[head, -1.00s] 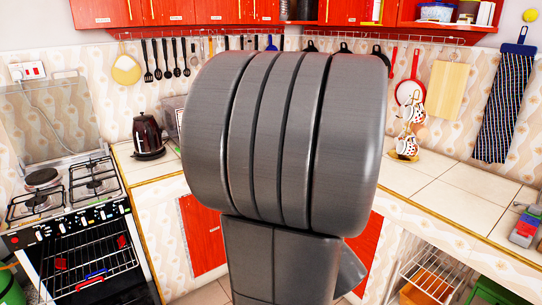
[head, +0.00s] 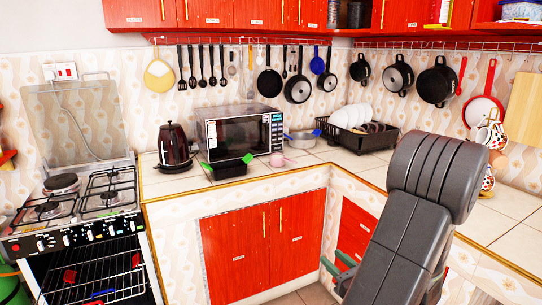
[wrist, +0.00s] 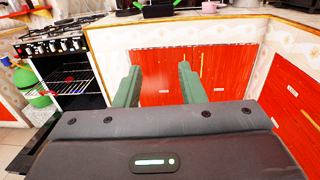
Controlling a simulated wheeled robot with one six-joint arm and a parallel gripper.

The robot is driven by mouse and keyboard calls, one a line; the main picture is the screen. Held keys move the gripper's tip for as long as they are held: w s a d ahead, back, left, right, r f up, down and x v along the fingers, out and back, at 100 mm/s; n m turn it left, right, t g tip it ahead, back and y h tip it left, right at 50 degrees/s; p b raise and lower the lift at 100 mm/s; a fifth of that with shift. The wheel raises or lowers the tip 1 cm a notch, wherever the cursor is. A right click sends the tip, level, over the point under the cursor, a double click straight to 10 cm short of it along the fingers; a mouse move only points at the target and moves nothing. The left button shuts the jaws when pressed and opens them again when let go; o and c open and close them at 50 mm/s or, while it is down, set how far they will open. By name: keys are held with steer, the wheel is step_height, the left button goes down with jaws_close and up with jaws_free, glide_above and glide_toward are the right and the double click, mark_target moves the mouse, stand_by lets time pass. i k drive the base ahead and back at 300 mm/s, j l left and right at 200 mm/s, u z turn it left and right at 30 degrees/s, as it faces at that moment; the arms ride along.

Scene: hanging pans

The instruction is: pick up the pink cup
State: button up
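The small pink cup (head: 277,159) stands on the tiled counter in front of the microwave, to the right of a black tray. In the wrist view the pink cup (wrist: 209,7) shows at the top edge, partly cut off. My gripper (wrist: 160,82) has its two green fingers spread apart with nothing between them. In the head view my gripper (head: 339,267) is low, in front of the red cabinet doors, below the counter top and to the right of the cup. My dark arm hides part of the right counter.
The black tray (head: 226,167) with green handles is close left of the cup. The microwave (head: 243,134) is behind it, a pan (head: 300,139) and dish rack (head: 358,137) to the right. The counter edge (head: 240,192) lies between gripper and cup. The stove (head: 75,215) is left.

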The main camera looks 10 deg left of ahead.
mark_target(277, 160)
steer(key=i+l+u, duration=0.15)
steer(key=i, duration=0.35)
steer(key=i+l+u, duration=0.1)
steer(key=i, duration=0.4)
steer(key=i+l+u, duration=0.15)
steer(key=i+l, duration=0.15)
steer(key=i, duration=0.15)
steer(key=i+l+u, duration=0.1)
steer(key=i+l, duration=0.15)
steer(key=i, duration=0.25)
